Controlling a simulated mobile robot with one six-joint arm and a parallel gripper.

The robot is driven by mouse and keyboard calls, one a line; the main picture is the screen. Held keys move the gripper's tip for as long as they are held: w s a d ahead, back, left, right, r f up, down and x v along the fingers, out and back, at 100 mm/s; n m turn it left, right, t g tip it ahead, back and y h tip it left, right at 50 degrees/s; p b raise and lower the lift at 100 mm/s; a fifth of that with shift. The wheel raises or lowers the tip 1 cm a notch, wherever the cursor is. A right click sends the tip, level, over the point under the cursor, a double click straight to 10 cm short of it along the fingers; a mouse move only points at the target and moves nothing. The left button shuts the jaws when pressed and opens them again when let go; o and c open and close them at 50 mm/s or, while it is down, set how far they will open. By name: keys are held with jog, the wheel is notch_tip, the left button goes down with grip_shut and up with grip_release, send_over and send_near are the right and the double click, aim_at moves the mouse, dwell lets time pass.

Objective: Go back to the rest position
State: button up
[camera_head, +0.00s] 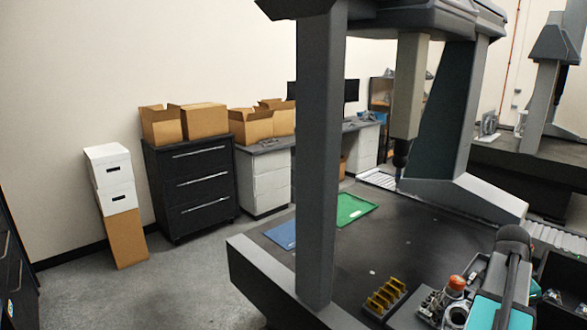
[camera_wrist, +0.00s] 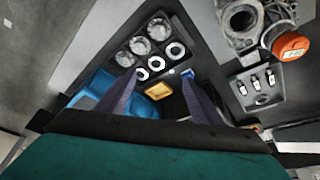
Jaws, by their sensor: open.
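My gripper (camera_wrist: 159,73) shows in the wrist view with its two dark fingers apart and nothing between them. It points at a black holder (camera_wrist: 178,66) with several round metal and white rings. In the head view my arm (camera_head: 514,262) reaches over the right front of the measuring table (camera_head: 405,233). The gripper's fingertips cannot be made out in that view.
An orange-topped part (camera_head: 457,284) and a yellow rack (camera_head: 385,297) stand near my arm. A grey gantry column (camera_head: 320,150) rises at the table's front. A green mat (camera_head: 354,208) and a blue mat (camera_head: 280,234) lie behind it. The floor (camera_head: 190,280) at left is clear.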

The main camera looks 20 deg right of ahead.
jog(key=w+a+f+n+y, duration=0.2)
jog(key=w+a+f+n, duration=0.4)
jog(key=w+a+f, duration=0.75)
jog(key=w+a+f+n+y, duration=0.15)
jog(key=a+f+n, duration=0.45)
jog(key=a+f, duration=1)
jog(key=a+f+n, duration=0.3)
jog(key=a+f, duration=0.3)
jog(key=a, duration=0.5)
jog(key=s+a+f+n+g+b, duration=0.1)
jog(key=s+a+f+n, duration=0.3)
jog(key=s+a+f, duration=0.4)
jog(key=s+a+f+n+g+b, duration=0.2)
jog(key=s+a+f, duration=0.6)
jog(key=a, duration=0.4)
jog(key=s+n+b, duration=0.1)
jog(key=n, duration=0.1)
jog(key=shift+a+f+n+g, duration=0.2)
jog(key=shift+f+n+g, duration=0.05)
jog(key=shift+n+g, duration=0.05)
